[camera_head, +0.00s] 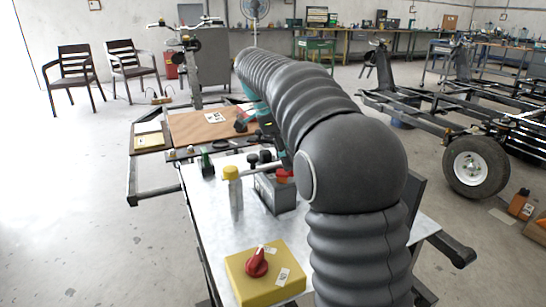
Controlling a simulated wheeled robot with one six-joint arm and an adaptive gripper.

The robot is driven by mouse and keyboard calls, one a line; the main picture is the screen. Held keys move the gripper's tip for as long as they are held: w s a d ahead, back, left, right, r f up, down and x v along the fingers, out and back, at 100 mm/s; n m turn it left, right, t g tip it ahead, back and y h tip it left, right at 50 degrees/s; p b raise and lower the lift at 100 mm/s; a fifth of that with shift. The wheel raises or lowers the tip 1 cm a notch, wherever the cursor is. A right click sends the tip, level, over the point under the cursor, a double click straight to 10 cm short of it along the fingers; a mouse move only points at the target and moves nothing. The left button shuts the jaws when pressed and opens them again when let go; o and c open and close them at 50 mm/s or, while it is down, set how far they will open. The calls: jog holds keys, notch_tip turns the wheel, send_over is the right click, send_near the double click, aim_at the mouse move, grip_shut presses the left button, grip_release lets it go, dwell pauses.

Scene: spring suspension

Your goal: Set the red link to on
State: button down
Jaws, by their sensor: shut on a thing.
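A red piece, which looks like the red link (284,176), shows on top of a dark grey box (278,194) on the metal table. My arm curves over from the right and covers part of it. My gripper (275,160) is only partly in view, as dark parts beside the arm above the grey box. It is shut at the red piece; the exact finger contact is hidden. A yellow box (285,288) with a red rotary knob (257,262) sits at the table's near end, clear of the gripper. I cannot read any on or off marking.
A yellow-capped cylinder (232,188) stands just left of the grey box. A brown board (195,128) lies behind the table. A wheeled frame (470,140) stands at the right, and two chairs (78,78) at the back left. The left floor is open.

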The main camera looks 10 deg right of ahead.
jog(key=shift+w+d, duration=0.1)
dwell(0.5)
jog(key=c, duration=0.9)
grip_release()
